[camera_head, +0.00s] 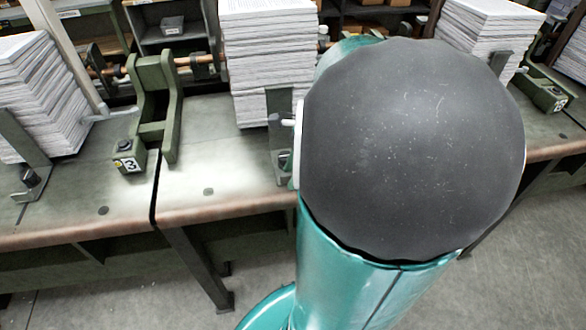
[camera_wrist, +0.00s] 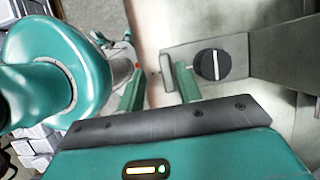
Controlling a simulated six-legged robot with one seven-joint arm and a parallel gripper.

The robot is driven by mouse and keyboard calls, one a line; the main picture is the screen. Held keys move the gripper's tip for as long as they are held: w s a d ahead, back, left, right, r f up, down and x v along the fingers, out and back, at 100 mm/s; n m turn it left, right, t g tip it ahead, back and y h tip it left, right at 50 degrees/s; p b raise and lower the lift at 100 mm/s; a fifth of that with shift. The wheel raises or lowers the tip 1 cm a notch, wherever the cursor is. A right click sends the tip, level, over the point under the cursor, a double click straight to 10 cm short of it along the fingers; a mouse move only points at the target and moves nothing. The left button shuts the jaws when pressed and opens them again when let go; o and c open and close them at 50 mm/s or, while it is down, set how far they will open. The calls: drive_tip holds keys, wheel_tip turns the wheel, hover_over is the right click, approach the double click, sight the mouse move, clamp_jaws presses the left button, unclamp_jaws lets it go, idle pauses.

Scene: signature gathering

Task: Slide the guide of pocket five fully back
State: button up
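In the wrist view, my gripper (camera_wrist: 160,80) is open, its two green fingers apart. A grey metal guide (camera_wrist: 265,50) with a round black knob (camera_wrist: 212,64) is just beyond the fingers. The guide's left end shows partly between the fingertips, and the right finger overlaps it. I cannot tell whether they touch. No pocket number shows there. In the head view, a guide plate with a clamp (camera_head: 279,130) stands by the middle paper stack, just left of my arm.
Paper stacks (camera_head: 268,60) stand along the green bench (camera_head: 225,165). A green block marked 3 (camera_head: 129,158) is at left; the right block's number (camera_head: 556,96) is unclear. A green bracket (camera_head: 153,100) rises beside the middle stack. Open floor (camera_head: 130,285) lies in front.

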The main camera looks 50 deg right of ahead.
drive_tip(key=shift+w+d+f, duration=0.1)
drive_tip(key=shift+w, duration=0.1)
drive_tip(key=shift+s, duration=0.1)
drive_tip(key=v, duration=1.3)
drive_tip(key=shift+r, duration=0.4)
drive_tip(key=shift+d, duration=0.1)
drive_tip(key=w+a+f+n+t+h, duration=0.1)
drive_tip(key=a+n+h, duration=0.1)
drive_tip(key=a+n, duration=1)
drive_tip(key=w+a+n+t+h, duration=0.1)
drive_tip(key=w+a+n+t, duration=0.1)
drive_tip(key=a+n, duration=1)
drive_tip(key=shift+a+f+n+h, duration=0.4)
drive_tip(key=shift+d, duration=0.25)
